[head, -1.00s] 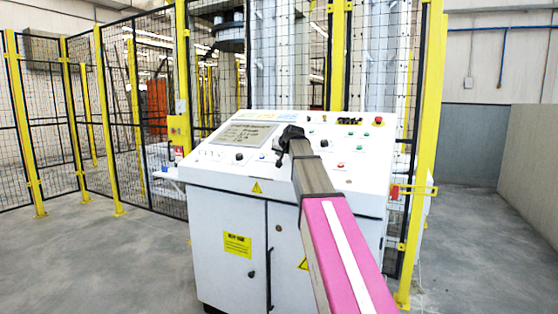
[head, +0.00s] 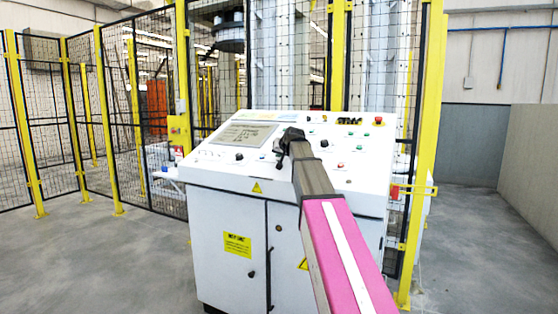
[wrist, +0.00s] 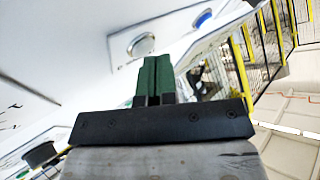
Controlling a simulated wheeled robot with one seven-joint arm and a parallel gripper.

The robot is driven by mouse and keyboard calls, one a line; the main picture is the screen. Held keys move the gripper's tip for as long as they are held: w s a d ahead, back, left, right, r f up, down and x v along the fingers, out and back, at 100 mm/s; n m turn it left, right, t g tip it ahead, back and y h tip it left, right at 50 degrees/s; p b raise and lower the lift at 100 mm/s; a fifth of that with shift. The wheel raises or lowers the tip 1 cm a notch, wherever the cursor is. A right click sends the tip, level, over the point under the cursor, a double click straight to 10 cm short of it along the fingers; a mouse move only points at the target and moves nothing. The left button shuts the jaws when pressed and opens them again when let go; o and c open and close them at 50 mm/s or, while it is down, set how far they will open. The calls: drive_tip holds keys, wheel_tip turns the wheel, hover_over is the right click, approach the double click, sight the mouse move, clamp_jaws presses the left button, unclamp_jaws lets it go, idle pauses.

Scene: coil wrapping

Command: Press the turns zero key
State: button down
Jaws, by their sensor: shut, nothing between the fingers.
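The white control console (head: 232,215) stands in front of me with a sloped key panel. My gripper (head: 280,163) is over the middle of that panel, just right of the screen. In the wrist view, the green fingers of my gripper (wrist: 153,68) are shut together and empty. A round silver-rimmed button (wrist: 140,44) is on the white panel close to the fingertips, and a blue button (wrist: 203,18) lies farther off. I cannot tell whether the fingers touch the panel. No label is readable, so I cannot tell which key is turns zero. My arm hides part of the panel.
The grey screen (head: 240,134) is on the left of the panel. Red (head: 340,165) and green (head: 366,134) buttons sit to the right. A yellow-posted mesh fence (head: 180,90) stands behind the console. The grey floor (head: 100,260) is clear at the left.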

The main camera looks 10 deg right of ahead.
drive_tip(key=shift+f, duration=0.15)
idle(0.5)
drive_tip(key=shift+s+a+r, duration=0.2)
drive_tip(key=shift+r, duration=0.5)
drive_tip(key=shift+r, duration=0.15)
drive_tip(key=r, duration=0.1)
drive_tip(key=s+r, duration=0.1)
drive_tip(key=r, duration=0.1)
drive_tip(key=a+r, duration=0.1)
drive_tip(key=shift+s+a+r, duration=0.1)
drive_tip(key=shift+s+r, duration=0.1)
drive_tip(key=shift+s, duration=0.15)
idle(0.4)
